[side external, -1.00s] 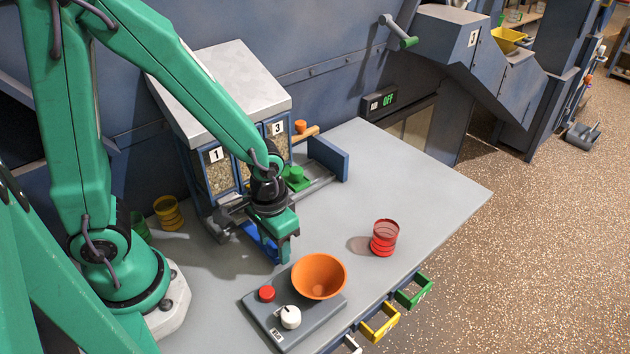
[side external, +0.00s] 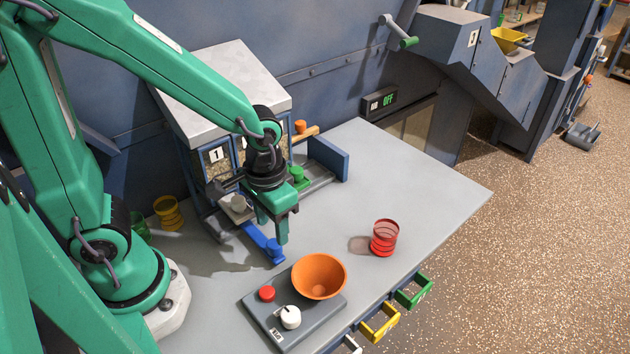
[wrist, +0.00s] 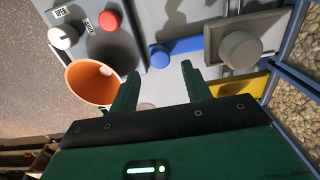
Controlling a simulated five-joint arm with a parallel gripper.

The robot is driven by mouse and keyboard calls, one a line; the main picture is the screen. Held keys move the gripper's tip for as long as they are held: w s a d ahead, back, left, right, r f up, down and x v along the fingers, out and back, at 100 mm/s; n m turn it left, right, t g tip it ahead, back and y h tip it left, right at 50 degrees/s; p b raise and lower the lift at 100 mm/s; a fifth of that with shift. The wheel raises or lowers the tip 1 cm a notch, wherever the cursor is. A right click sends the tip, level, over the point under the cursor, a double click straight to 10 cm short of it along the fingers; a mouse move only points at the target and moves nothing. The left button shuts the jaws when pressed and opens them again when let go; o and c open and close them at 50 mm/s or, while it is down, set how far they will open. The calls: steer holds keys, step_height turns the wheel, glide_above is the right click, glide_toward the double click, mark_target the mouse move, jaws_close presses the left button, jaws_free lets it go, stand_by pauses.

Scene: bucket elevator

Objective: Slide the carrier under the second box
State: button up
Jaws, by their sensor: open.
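A flat grey plate with a round grey knob, which looks like the carrier (side external: 238,206), sits at the left part of the rail below the box marked 1 (side external: 216,155). It also shows at the upper right in the wrist view (wrist: 238,48). A blue bar with a round end (side external: 262,240) sticks out toward the front beside it. My gripper (side external: 281,238) is above the table near the blue bar's end, open and empty. In the wrist view my fingertips (wrist: 158,72) are apart, near the blue end (wrist: 160,54). The second box is mostly hidden behind my wrist.
A green knobbed block (side external: 298,177) is further right on the rail. The box marked 3 (side external: 278,128) has an orange-handled lever (side external: 305,133). An orange bowl (side external: 319,275) stands on a grey panel in front. A red cup (side external: 384,238) stands right.

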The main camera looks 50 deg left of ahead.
step_height(320, 180, up, 6)
stand_by(0.9)
steer(key=s+a+r+t, duration=0.3)
steer(key=a+r+t, duration=0.2)
steer(key=a+r, duration=0.2)
step_height(320, 180, up, 2)
steer(key=shift+a+r+t, duration=0.1)
steer(key=shift+a+t, duration=0.2)
steer(key=shift+a, duration=0.05)
steer(key=shift+w, duration=0.15)
steer(key=shift+c, duration=0.2)
